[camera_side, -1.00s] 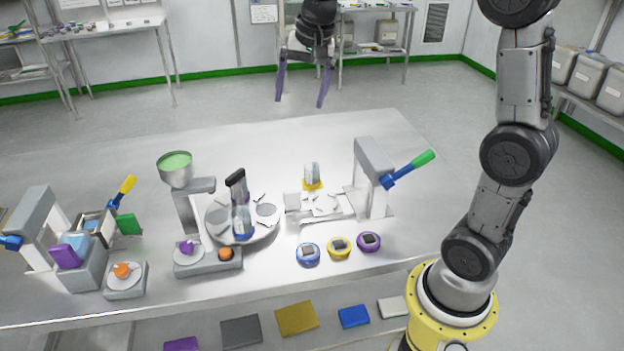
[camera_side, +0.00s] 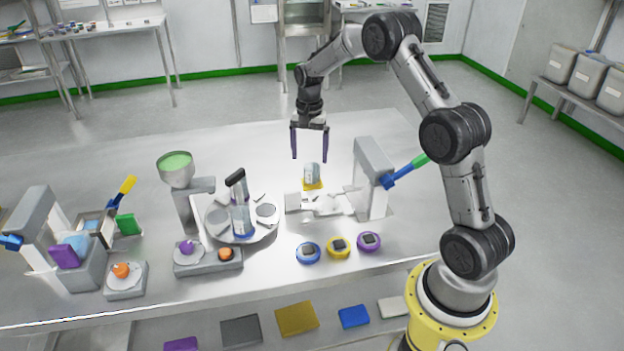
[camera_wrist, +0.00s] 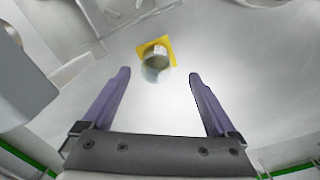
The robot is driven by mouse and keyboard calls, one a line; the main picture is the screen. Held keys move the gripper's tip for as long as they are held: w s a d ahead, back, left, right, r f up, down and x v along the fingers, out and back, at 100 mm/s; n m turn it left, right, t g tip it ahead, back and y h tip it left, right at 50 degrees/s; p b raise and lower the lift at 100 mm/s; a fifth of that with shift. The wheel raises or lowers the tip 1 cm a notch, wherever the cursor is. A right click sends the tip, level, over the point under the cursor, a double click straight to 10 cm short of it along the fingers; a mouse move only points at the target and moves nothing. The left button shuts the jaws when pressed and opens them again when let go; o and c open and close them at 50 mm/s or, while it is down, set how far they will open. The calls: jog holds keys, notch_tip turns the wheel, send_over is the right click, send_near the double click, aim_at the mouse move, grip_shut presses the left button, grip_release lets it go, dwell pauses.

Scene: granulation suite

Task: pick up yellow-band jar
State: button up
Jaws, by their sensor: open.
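The yellow-band jar (camera_side: 312,174) is a small clear jar with a yellow base, standing upright on the table behind the white fixture of the right-hand press. In the wrist view the jar (camera_wrist: 156,62) shows on a yellow square, ahead of my fingers and roughly between their lines. My gripper (camera_side: 309,159) is open and empty, above the table and a little above and behind the jar. Its two purple fingers also show in the wrist view (camera_wrist: 160,75), apart from the jar.
A grey press (camera_side: 372,180) with a blue and green handle stands right of the jar. A round turntable (camera_side: 215,222) with a blue-band jar (camera_side: 242,222) is to the left. Blue (camera_side: 308,253), yellow (camera_side: 339,248) and purple (camera_side: 369,241) round pieces lie in front. The table behind the jar is clear.

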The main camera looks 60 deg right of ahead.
aim_at(312, 175)
jog(key=shift+s+d+f, duration=0.1)
jog(key=shift+d+f, duration=0.1)
jog(key=shift+f, duration=1.55)
jog(key=shift+s+d+f, duration=0.1)
jog(key=shift+d+f, duration=0.05)
jog(key=shift+f, duration=1.55)
grip_shut()
jog(key=shift+r, duration=0.15)
